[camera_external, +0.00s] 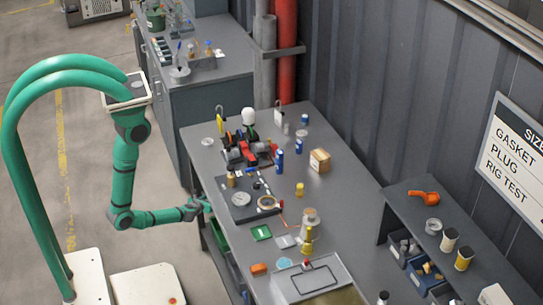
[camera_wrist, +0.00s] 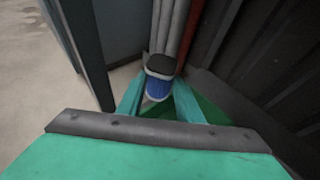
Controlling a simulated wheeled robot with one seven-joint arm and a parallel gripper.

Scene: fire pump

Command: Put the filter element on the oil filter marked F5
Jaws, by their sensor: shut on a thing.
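My gripper (camera_wrist: 158,98) is shut on a blue ribbed cylinder with a dark top, which looks like the filter element (camera_wrist: 159,84). It sits between the two green fingers. In the external view my gripper (camera_external: 205,204) is at the left edge of the workbench (camera_external: 341,190); the held piece is not clear there. A red and black assembly (camera_external: 249,150) stands on the bench beyond, with a white rounded top. Blue-and-white cylinders (camera_external: 279,161) stand right of it. No F5 mark can be read, so I cannot tell which part is that oil filter.
A dark plate (camera_external: 239,212) with small parts lies on the bench near my gripper. Green bins (camera_external: 218,237) hang below the bench edge. Vertical pipes (camera_external: 286,60) rise behind.

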